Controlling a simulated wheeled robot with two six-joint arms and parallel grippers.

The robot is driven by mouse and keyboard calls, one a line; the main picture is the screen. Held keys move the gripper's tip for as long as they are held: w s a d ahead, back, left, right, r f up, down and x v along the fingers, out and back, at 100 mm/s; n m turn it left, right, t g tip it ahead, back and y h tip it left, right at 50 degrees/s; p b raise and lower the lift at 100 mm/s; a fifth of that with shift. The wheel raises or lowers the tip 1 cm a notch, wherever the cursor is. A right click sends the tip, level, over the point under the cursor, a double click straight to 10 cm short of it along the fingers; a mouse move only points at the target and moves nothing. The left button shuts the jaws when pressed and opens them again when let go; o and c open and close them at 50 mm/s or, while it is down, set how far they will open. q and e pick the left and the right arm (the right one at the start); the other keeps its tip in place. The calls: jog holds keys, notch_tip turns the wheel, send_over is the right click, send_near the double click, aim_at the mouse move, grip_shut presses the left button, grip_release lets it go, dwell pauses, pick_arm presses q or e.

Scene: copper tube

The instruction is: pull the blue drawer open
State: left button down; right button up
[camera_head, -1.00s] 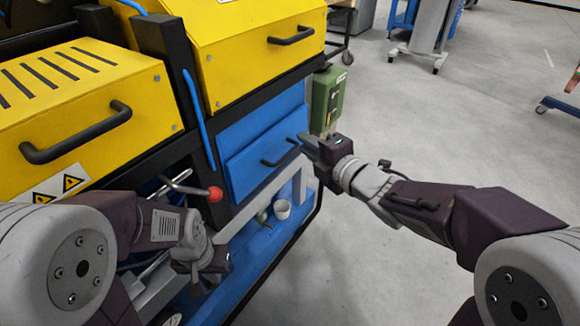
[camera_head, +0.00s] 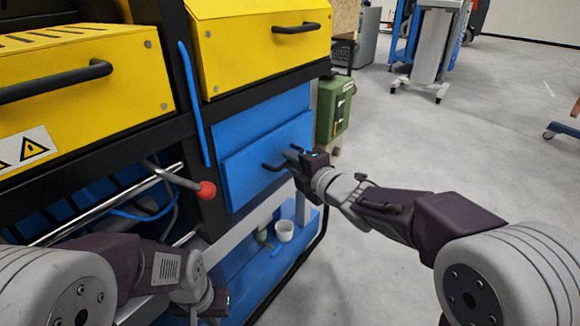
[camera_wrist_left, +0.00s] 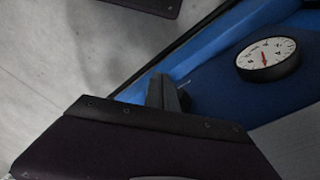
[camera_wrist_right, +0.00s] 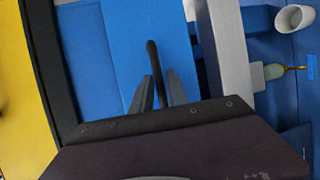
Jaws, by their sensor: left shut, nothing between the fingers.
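The blue drawer (camera_head: 245,179) is set in the blue machine below the yellow covers. Its front stands slightly proud of the panel around it; I cannot tell whether it is ajar. Its dark bar handle (camera_head: 272,168) also shows in the right wrist view (camera_wrist_right: 152,58). My right gripper (camera_head: 290,156) is at the handle's right end. In the right wrist view its fingers are a little apart, with the handle running between them; whether they grip it is unclear. My left gripper (camera_wrist_left: 163,82) is shut and empty, low beside the machine and away from the drawer.
A red-knobbed lever (camera_head: 207,191) sticks out left of the drawer. A green box (camera_head: 335,105) stands just right of it. A white cup (camera_head: 285,231) sits on the blue lower ledge. A round gauge (camera_wrist_left: 267,58) is near my left gripper. Open floor lies right.

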jog(key=shift+w+a+f, duration=0.1)
jog(key=shift+w+a, duration=0.15)
jog(key=shift+w, duration=0.15)
grip_shut()
dwell(1.2)
